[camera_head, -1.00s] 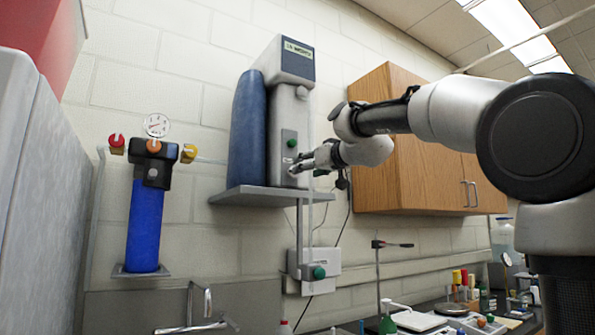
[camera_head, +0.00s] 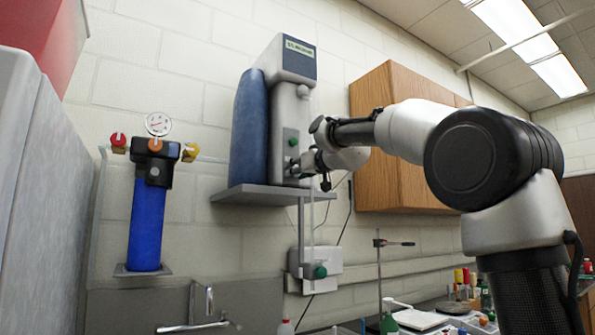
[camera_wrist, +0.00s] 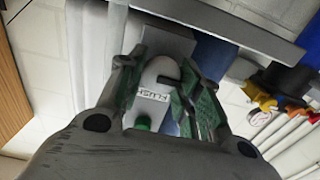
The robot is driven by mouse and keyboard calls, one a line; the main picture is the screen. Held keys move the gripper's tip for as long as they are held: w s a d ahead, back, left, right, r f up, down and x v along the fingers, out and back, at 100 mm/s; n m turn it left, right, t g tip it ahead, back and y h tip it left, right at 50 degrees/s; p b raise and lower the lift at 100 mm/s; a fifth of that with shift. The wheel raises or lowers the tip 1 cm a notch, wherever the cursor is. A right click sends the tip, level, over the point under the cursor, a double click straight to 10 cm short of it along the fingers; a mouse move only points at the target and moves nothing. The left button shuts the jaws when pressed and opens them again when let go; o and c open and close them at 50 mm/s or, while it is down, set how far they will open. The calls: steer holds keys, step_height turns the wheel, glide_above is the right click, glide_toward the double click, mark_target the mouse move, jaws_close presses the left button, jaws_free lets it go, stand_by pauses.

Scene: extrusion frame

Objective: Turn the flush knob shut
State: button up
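The flush knob (camera_wrist: 160,74) is a rounded grey knob with a dark slot, above the "FLUSH" label in the wrist view. It is on the front panel of the grey water unit (camera_head: 290,105), which stands on a wall shelf. My gripper (camera_wrist: 157,66) is open, with a finger on either side of the knob; whether either finger touches it is unclear. In the head view my gripper (camera_head: 298,168) is at the lower part of the panel and hides the knob. A green knob (camera_head: 293,142) is higher on the panel; green also shows below the label in the wrist view (camera_wrist: 142,123).
A blue cylinder (camera_head: 250,128) stands left of the unit on the shelf (camera_head: 250,196). A blue filter (camera_head: 147,225) with coloured knobs and a gauge is farther left. A wooden cabinet (camera_head: 400,183) is close on the right, behind my arm. A faucet (camera_head: 205,312) is below.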

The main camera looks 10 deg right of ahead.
steer(key=shift+c, duration=0.6)
steer(key=shift+m, duration=0.3)
steer(key=m, duration=1.7)
steer(key=shift+d+f, duration=0.2)
steer(key=shift+f, duration=0.05)
steer(key=shift+w+m, duration=0.1)
steer(key=shift+m, duration=0.2)
steer(key=o, duration=1)
